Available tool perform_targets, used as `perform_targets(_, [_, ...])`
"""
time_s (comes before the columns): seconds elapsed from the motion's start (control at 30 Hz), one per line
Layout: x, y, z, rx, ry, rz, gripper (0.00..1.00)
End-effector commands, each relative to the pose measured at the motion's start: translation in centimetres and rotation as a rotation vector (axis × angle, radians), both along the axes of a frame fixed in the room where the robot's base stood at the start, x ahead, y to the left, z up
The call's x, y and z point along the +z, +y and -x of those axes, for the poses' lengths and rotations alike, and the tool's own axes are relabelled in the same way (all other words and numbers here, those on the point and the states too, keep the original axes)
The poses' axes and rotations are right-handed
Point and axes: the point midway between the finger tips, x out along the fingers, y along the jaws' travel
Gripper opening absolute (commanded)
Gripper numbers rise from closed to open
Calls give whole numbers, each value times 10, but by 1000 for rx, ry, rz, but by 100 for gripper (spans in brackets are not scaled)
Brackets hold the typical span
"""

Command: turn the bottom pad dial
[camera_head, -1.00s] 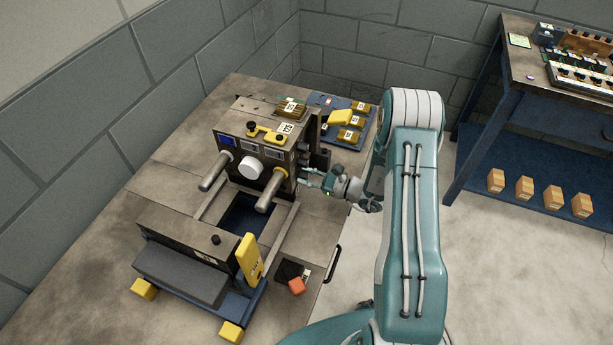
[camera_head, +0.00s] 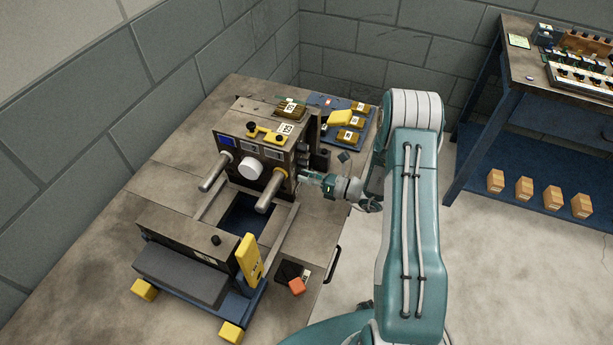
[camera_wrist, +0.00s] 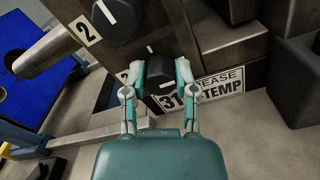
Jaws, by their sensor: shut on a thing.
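The mould block (camera_head: 262,140) stands on the table with dark dials on its right side. In the wrist view, the bottom pad dial (camera_wrist: 158,82) is a dark round knob with a white line, low on the block's metal face. My gripper (camera_wrist: 166,76) has its two teal fingers on either side of this dial, shut on it. The dial above, beside the label 2, is a larger-looking dark knob (camera_wrist: 118,18), apart from the fingers. In the head view my gripper (camera_head: 304,181) reaches the block's right side from the right; the dial there is hidden.
A sign reading in part "TEMP" (camera_wrist: 215,87) is just right of the dial. A metal guide pin (camera_head: 272,190) sticks out from the block's front. A blue tray (camera_head: 325,134) with yellow and brass pieces lies behind. An orange piece (camera_head: 297,287) lies on the table's front.

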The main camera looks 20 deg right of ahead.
Motion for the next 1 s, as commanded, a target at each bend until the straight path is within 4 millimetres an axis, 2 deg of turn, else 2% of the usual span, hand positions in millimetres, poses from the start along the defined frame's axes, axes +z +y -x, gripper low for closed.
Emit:
perform_targets(0.43, [-1, -1, -2, -6, 8, -1, 0])
perform_targets(0.47, [-1, -1, -2, -6, 8, -1, 46])
perform_targets(0.5, [-1, -1, -2, -6, 7, -2, 64])
perform_targets(0.53, [0, -1, -2, -6, 7, -2, 72])
perform_targets(0.87, [0, -1, 0, -3, 6, -4, 72])
perform_targets(1.0, [0, -8, 4, -5, 6, -4, 72])
